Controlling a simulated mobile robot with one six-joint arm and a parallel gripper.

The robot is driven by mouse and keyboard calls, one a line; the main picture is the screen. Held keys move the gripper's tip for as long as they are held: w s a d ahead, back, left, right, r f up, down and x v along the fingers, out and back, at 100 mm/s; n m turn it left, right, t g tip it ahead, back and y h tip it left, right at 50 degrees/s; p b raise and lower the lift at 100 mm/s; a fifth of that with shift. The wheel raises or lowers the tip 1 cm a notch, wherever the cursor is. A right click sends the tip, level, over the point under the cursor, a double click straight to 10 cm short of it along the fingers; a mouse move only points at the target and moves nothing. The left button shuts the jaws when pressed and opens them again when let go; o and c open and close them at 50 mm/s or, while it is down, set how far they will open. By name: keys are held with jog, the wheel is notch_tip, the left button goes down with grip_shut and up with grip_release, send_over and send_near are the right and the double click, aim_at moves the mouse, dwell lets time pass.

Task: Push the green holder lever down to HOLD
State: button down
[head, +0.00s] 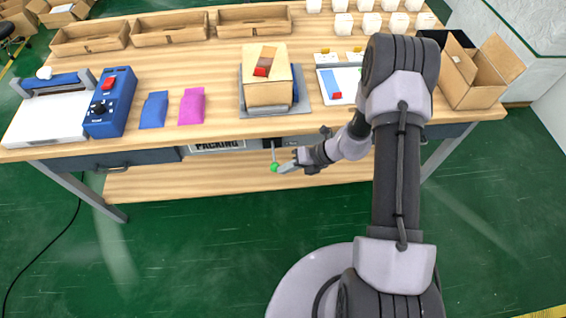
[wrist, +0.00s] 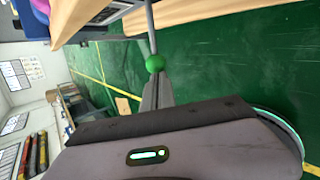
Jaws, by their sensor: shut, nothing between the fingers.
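The holder lever is a thin grey rod with a green ball knob (head: 275,167) at its end, sticking out below the table's front edge in the head view. The green knob (wrist: 155,63) also shows in the wrist view, right at the tip of my fingers. My gripper (head: 284,168) is shut and empty, with its fingertips at the knob from the right. I cannot tell whether they touch it. In the wrist view the shut fingers (wrist: 157,88) point at the knob. No HOLD marking is readable.
A cardboard box (head: 267,92) stands on a grey plate above the lever. A PACKING sign (head: 217,146) is on the table front to the left. Blue and pink pouches (head: 191,106), a blue device (head: 110,103) and an open carton (head: 478,75) are on the table. A lower shelf (head: 200,179) runs underneath.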

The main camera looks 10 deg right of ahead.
notch_tip(320, 180, down, 4)
jog(key=shift+r+b, duration=0.1)
jog(key=shift+b, duration=0.5)
jog(key=shift+r, duration=0.1)
jog(key=shift+r+p, duration=0.65)
jog(key=shift+r, duration=0.05)
jog(key=s+d+r+p, duration=0.5)
jog(key=s+d, duration=0.4)
jog(key=shift+d, duration=0.2)
